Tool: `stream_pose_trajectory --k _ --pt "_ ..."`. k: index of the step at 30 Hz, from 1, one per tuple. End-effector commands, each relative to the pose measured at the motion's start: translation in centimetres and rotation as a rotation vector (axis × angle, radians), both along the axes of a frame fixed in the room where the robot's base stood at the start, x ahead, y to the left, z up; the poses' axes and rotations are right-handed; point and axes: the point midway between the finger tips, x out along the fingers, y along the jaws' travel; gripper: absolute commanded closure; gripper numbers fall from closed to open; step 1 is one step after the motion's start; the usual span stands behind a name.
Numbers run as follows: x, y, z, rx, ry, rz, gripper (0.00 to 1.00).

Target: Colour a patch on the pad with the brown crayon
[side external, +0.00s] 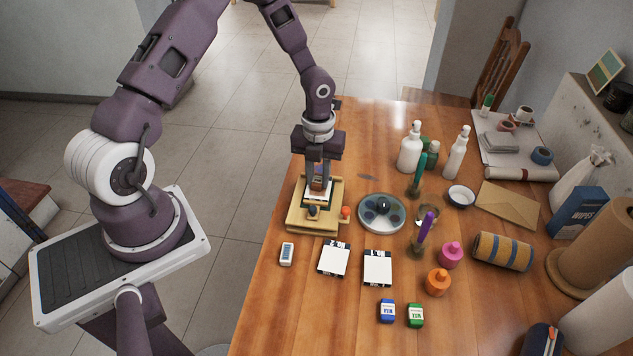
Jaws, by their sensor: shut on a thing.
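My gripper (318,188) points straight down at the left part of the table, over a pale wooden stand (303,224). Its jaws are shut on a small brown thing (319,184); I cannot tell whether this is the brown crayon. Just below the jaws a white sheet with a dark edge shows on the stand, mostly hidden by the fingers. I cannot tell whether the held thing touches it. Two white pad-like cards, a left one (334,259) and a right one (378,267), lie flat in front of the stand. No clear crayon shows elsewhere.
A round grey dish (398,222) stands right of the stand. Green (417,172) and purple (425,229) candle-like sticks stand upright beyond it. White bottles (410,147), a small white bowl (461,196), pink and orange pots (438,282) and a striped roll (503,252) crowd the right.

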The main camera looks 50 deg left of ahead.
Motion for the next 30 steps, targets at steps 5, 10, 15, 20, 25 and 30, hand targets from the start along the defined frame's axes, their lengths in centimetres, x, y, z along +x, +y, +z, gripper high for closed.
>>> stream_pose_trajectory --k 5,10,15,20,25,30 --pt "1.2 1.2 0.0 0.001 -0.001 0.002 1.0" --pt "1.7 1.0 0.0 0.001 -0.001 -0.002 1.0" --pt "0.5 -0.1 0.0 0.0 0.001 -0.002 1.0" --pt "-0.5 -1.1 0.0 0.001 0.001 -0.002 1.0" --pt "-1.6 -2.2 0.0 0.0 0.001 -0.003 1.0" --pt "-2.7 -3.3 0.0 0.0 0.001 -0.003 1.0"
